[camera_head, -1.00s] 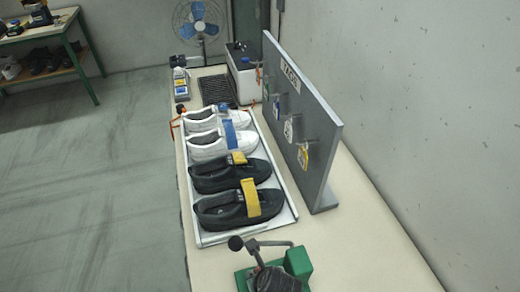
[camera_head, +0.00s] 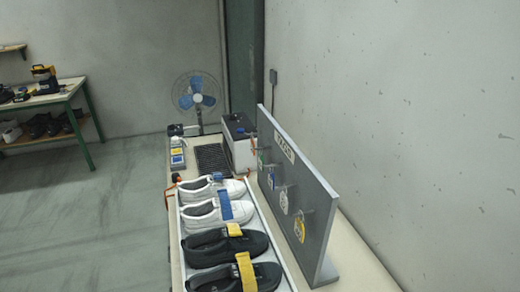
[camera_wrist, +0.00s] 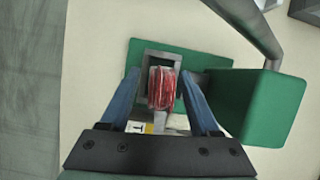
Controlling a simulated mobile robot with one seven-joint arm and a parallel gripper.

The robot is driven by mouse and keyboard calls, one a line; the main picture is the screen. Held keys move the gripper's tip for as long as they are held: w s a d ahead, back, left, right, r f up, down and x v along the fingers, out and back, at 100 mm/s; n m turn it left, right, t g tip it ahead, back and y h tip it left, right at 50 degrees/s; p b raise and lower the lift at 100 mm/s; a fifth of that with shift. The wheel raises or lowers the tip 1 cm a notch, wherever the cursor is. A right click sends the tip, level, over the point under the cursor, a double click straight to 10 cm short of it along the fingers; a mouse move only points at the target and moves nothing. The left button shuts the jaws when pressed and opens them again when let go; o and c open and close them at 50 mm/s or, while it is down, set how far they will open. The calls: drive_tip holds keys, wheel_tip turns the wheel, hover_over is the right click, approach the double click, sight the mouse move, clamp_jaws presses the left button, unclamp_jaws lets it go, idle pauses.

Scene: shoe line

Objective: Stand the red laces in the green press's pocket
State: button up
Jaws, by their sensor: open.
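The red laces (camera_wrist: 162,90) are a wound bundle in the middle of the wrist view. They sit at the dark, grey-rimmed pocket (camera_wrist: 147,57) of the green press (camera_wrist: 272,108) and look upright there; how deep they sit is hard to tell. My gripper (camera_wrist: 160,76) is open, with one blue finger on each side of the laces and a visible gap at the left. The gap at the right finger is narrow. The press and my gripper are out of the head view.
The press's grey lever arm (camera_wrist: 245,22) and green block stand close to the right of my gripper. In the head view, a tray (camera_head: 262,215) of white and black shoes and a grey tag board (camera_head: 315,205) stand on the bench. A fan (camera_head: 197,97) stands behind.

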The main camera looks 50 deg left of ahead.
drive_tip(key=v, duration=1.2)
drive_tip(key=shift+d+r, duration=0.2)
drive_tip(key=shift+r, duration=0.15)
drive_tip(key=shift+s, duration=0.1)
